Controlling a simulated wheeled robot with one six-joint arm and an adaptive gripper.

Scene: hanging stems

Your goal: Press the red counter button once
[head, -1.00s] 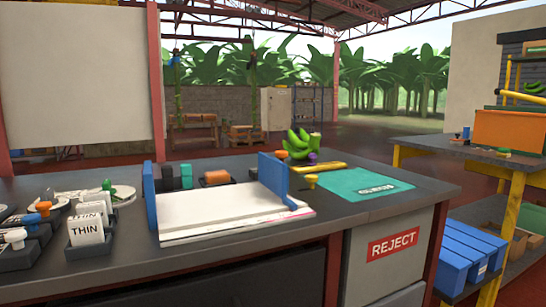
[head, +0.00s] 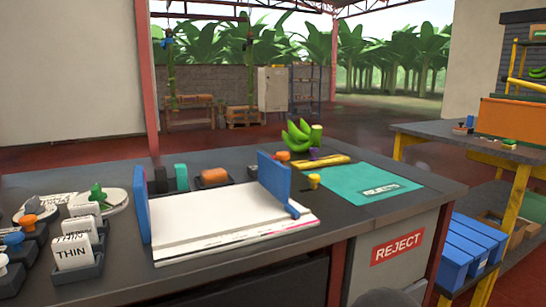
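I cannot make out a clear red counter button in the head view. On the grey workbench (head: 400,209), a small orange piece (head: 283,156) sits beside the green bananas (head: 299,135), and an orange block (head: 215,177) lies behind the white board. An orange-topped knob (head: 28,221) stands at the left. A tiny reddish item (head: 470,122) is on the far right table, too small to identify.
A white board (head: 215,222) between blue uprights (head: 275,180) covers the bench's middle. A teal mat (head: 368,184) lies right of it. THIN card holders (head: 73,255) crowd the left. A yellow-framed table (head: 450,142) and blue crates (head: 470,245) stand right; red floor shows between.

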